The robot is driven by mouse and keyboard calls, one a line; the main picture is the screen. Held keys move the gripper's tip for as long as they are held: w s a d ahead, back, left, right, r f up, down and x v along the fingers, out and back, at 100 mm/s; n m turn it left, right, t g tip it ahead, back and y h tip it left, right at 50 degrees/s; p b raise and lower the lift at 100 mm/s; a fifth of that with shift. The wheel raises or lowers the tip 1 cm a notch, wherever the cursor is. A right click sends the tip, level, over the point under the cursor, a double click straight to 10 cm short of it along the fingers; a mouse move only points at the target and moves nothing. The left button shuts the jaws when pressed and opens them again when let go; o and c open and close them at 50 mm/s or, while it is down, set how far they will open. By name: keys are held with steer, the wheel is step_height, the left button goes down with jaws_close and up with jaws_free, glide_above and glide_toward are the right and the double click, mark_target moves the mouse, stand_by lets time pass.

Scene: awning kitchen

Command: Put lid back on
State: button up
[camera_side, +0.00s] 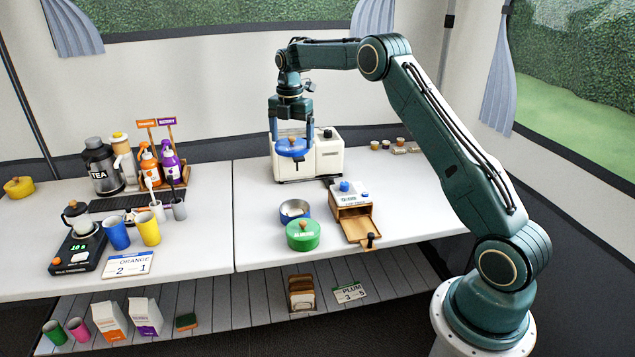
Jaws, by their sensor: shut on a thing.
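My gripper (291,135) points down and is shut on a blue lid (291,147) with a small brown knob. The lid is held in the air, in front of the white machine (322,157) in this view. An open blue canister (294,210) with pale contents stands on the right table, lower in the picture than the lid and apart from it. A green canister (303,236) with its lid and brown knob on stands just in front of the blue one.
A wooden drawer box (352,211) with its drawer pulled out stands right of the canisters. Cups, bottles and a scale (77,250) are on the left table. A gap runs between the tables. The table left of the canisters is clear.

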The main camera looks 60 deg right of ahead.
step_height(320, 180, down, 13)
steer(key=s+a, duration=0.1)
steer(key=shift+a+n, duration=0.2)
steer(key=shift+n, duration=0.1)
steer(key=shift+f, duration=0.2)
steer(key=shift+f, duration=3)
steer(key=shift+f, duration=0.15)
stand_by(0.4)
steer(key=o, duration=0.8)
steer(key=shift+o, duration=0.2)
